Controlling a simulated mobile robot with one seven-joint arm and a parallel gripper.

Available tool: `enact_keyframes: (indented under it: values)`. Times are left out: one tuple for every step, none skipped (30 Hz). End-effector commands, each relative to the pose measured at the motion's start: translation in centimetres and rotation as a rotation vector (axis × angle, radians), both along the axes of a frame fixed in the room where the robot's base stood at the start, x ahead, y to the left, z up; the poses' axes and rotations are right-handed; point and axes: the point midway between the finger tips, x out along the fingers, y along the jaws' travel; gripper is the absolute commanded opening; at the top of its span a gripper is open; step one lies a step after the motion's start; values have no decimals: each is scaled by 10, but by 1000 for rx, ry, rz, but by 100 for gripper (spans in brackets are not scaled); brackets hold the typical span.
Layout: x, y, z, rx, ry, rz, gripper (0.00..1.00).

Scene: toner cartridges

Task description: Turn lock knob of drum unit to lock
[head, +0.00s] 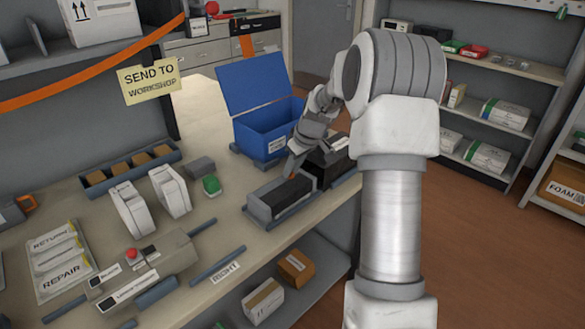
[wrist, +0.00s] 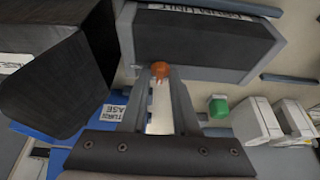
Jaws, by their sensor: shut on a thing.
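The drum unit (head: 282,197) is a grey block with a dark top, lying near the right front part of the workbench. It also shows across the top of the wrist view (wrist: 205,45), with a partly cut-off label. Its orange lock knob (wrist: 161,69) is on the side facing my gripper. My gripper (wrist: 160,76) is shut on the knob, with the fingertips at its sides. In the head view my gripper (head: 292,175) reaches down to the unit's far end, where the knob is mostly hidden. I cannot tell the knob's lock marking.
A black box (head: 327,167) stands close beside the unit. An open blue bin (head: 262,128) is behind it. A green object (head: 211,185) and white cartridges (head: 129,209) stand to the left. Blue rails (head: 217,267) lie along the front of the workbench.

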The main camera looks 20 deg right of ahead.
Motion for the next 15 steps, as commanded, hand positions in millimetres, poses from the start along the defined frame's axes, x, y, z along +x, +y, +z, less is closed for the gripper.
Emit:
enact_keyframes:
  values:
    - [0, 0, 0, -1, 1, -8, 0]
    - [0, 1, 0, -2, 0, -15, 0]
    - [0, 1, 0, -1, 1, -27, 0]
    - [0, 1, 0, -2, 0, -38, 0]
    - [0, 1, 0, -2, 0, -51, 0]
    - [0, 2, 0, -2, 0, -70, 0]
    - [0, 2, 0, -1, 1, -87, 0]
    - [0, 2, 0, -2, 0, -106, 0]
    - [0, 2, 0, -2, 0, -133, 0]
    - [-1, 3, 0, -2, 0, -155, 0]
    - [-1, 3, 0, -2, 0, -178, 0]
    - [0, 4, 1, -2, -1, -212, 0]
    - [0, 4, 1, -2, -1, -238, 0]
    - [0, 4, 1, -2, 0, -265, 0]
    - [-1, 5, 1, -2, 0, -303, 0]
